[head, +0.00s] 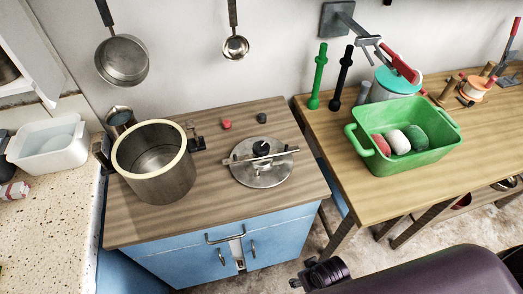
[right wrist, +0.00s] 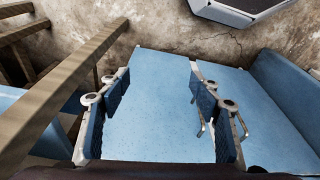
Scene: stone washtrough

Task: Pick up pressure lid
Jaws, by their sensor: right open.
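The pressure lid (head: 262,176) is a round metal disc lying flat on the wooden counter (head: 215,205), with a bar across it and a black knob on top. The open metal pot (head: 160,185) with a pale rim stands to its left. My right gripper (right wrist: 158,112) is open and empty in the right wrist view, its fingers apart in front of blue cabinet panels. In the head view a dark part of the right gripper (head: 322,273) shows low, in front of the cabinet and below the lid. The lid is not in the right wrist view. My left gripper is not in view.
A small red piece (head: 226,124) and a black piece (head: 261,117) lie behind the lid. To the right, across a gap, a wooden workbench (head: 400,183) holds a green basket (head: 440,150). A metal handle (head: 225,236) sticks out from the blue cabinet. Counter space in front of the lid is clear.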

